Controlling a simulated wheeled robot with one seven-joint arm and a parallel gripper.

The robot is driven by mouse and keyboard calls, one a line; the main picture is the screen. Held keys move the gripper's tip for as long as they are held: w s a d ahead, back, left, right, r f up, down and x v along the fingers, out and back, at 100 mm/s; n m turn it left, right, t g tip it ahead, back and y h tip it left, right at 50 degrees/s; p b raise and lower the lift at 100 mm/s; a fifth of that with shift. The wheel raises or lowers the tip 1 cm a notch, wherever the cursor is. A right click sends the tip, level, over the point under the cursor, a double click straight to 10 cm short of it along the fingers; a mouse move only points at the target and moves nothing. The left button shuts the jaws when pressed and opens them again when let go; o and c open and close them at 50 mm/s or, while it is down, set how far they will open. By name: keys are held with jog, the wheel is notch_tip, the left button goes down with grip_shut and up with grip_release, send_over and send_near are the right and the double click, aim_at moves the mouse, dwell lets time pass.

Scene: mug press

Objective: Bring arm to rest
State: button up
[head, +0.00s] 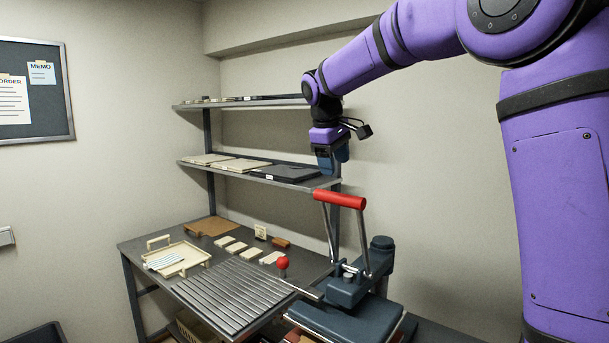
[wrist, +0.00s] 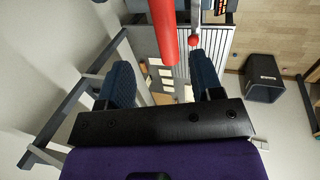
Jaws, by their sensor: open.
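My purple arm reaches in from the upper right in the head view. My gripper (head: 328,158) points down, above and slightly left of the red handle (head: 340,200) of the mug press (head: 350,315). In the wrist view my gripper (wrist: 165,85) shows its two blue-grey fingers spread apart with nothing held between them. The red handle (wrist: 163,30) shows beyond the fingers and looks apart from them. The handle stands raised on two metal rods. The press has a dark blue-grey body, and a red knob (head: 282,263) sits beside it.
A workbench (head: 140,245) carries a slatted rack (head: 235,295), a cream tray (head: 180,258) and several small pale pieces. Shelves (head: 290,183) with flat boards stand behind, close to my gripper. A dark bin (wrist: 262,78) stands on the floor in the wrist view.

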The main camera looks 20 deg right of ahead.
jog(key=s+f+m+t+y, duration=0.1)
jog(key=s+f+m, duration=0.2)
jog(key=s, duration=1.5)
jog(key=s+f+m+t+y, duration=0.2)
jog(key=s+f, duration=0.3)
jog(key=s, duration=1.3)
jog(key=shift+s+m, duration=0.35)
jog(key=shift+m, duration=0.55)
